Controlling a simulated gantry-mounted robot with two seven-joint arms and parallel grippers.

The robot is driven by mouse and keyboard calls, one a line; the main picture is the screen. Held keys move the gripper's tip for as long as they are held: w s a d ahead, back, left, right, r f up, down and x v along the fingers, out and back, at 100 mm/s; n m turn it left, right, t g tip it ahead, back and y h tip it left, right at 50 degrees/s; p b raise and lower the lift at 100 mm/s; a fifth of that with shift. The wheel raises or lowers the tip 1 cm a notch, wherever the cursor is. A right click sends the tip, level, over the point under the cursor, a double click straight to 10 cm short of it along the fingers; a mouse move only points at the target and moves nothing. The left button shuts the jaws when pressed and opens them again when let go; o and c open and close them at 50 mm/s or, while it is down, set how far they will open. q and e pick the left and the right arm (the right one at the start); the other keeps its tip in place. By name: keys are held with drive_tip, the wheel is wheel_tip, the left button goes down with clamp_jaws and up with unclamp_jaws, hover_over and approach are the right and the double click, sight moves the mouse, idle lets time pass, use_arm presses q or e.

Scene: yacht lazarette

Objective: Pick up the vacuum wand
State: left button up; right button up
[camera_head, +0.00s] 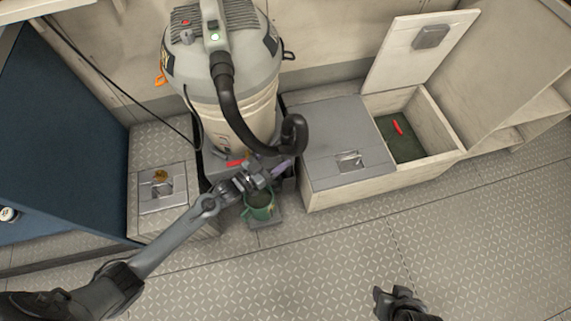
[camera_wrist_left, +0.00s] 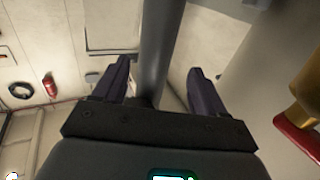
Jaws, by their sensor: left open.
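The grey vacuum (camera_head: 222,70) stands against the back wall, with a black hose (camera_head: 232,110) curving down its front to a dark loop at the right. My left gripper (camera_head: 268,170) is low in front of the vacuum, just below this loop. In the left wrist view, a grey tube (camera_wrist_left: 154,45), apparently the wand, passes between the spread fingers of the left gripper (camera_wrist_left: 158,67). Its lower part is hidden behind the gripper body. Most of the wand is hard to make out in the head view. My right gripper (camera_head: 383,296) is at the bottom edge, away from the vacuum.
A grey-lidded locker (camera_head: 340,140) is close on the right, beside an open bin (camera_head: 440,125) holding a red item (camera_head: 398,128). A latched box (camera_head: 160,188) is left. The front floor (camera_head: 300,265) is clear.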

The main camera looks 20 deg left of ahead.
sight(291, 149)
use_arm(q)
drive_tip(key=b+x, duration=0.1)
drive_tip(key=x, duration=0.1)
drive_tip(key=b+x, duration=0.2)
drive_tip(key=x, duration=0.1)
drive_tip(key=shift+w+d, duration=0.15)
drive_tip(key=shift+d, duration=0.25)
drive_tip(key=shift+w+d+r, duration=0.15)
drive_tip(key=shift+w+d, duration=0.05)
drive_tip(key=shift+w, duration=0.05)
drive_tip(key=shift+s, duration=0.1)
drive_tip(key=shift+c, duration=1.1)
drive_tip(key=c, duration=0.8)
drive_tip(key=shift+c, duration=0.2)
